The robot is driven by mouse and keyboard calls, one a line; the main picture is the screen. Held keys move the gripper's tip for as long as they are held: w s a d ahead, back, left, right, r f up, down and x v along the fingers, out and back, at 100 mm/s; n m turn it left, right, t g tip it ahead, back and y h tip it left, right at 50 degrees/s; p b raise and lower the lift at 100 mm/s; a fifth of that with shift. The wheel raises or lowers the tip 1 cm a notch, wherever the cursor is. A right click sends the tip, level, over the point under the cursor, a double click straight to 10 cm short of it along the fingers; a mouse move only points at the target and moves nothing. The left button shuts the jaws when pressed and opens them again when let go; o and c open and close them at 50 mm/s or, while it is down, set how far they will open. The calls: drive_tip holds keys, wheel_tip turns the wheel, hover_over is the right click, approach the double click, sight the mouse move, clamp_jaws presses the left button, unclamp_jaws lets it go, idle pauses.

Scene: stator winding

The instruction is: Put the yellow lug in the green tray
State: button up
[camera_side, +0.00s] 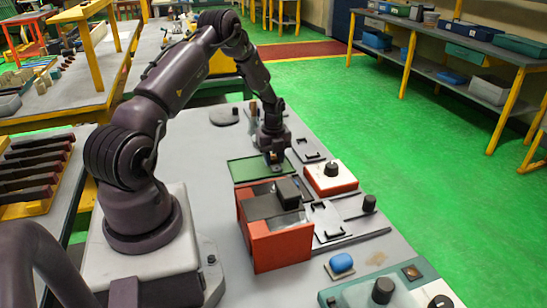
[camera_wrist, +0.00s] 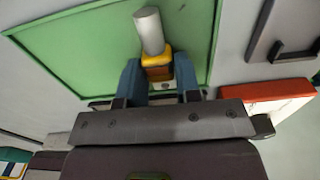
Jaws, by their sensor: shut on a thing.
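The green tray (camera_side: 244,169) lies flat on the grey bench, behind the orange-red box in the side view. It fills much of the upper wrist view (camera_wrist: 75,52). My gripper (camera_side: 273,163) is pointed down at the tray's right part. In the wrist view my gripper (camera_wrist: 158,78) has its blue fingers shut on the yellow lug (camera_wrist: 157,56), which has a grey cylindrical barrel above a yellow band. The lug is over the tray near its edge. I cannot tell whether it touches the tray floor. The lug is not discernible in the side view.
An orange-red box (camera_side: 277,245) with a dark top stands close in front of the tray. A red-and-white box with a black knob (camera_side: 331,178) is to the right. A grey plate fixture (camera_side: 333,221) and a blue part (camera_side: 342,263) lie nearer the front.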

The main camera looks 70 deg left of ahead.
sight(274, 158)
drive_tip(key=o, duration=1)
drive_tip(key=shift+f, duration=0.15)
wheel_tip(274, 158, up, 12)
drive_tip(key=w+d+r+n+t+y, duration=0.15)
drive_tip(key=d+r+n, duration=0.25)
drive_tip(key=d+r, duration=0.65)
drive_tip(key=s+d+r+n, duration=0.2)
drive_tip(key=d+r+n, duration=0.2)
drive_tip(key=d+r, duration=0.3)
drive_tip(key=s+d+r+n+t, duration=0.2)
drive_tip(key=s+d+n, duration=0.3)
drive_tip(key=s+d, duration=0.1)
drive_tip(key=s+d+r+n+t+h, duration=0.1)
drive_tip(key=s+d+r+n+t, duration=0.1)
drive_tip(key=s+d+n, duration=0.3)
drive_tip(key=s+d, duration=0.2)
drive_tip(key=d, duration=0.2)
drive_tip(key=shift+s+r, duration=0.2)
drive_tip(key=shift+r, duration=0.2)
drive_tip(key=shift+h, duration=0.25)
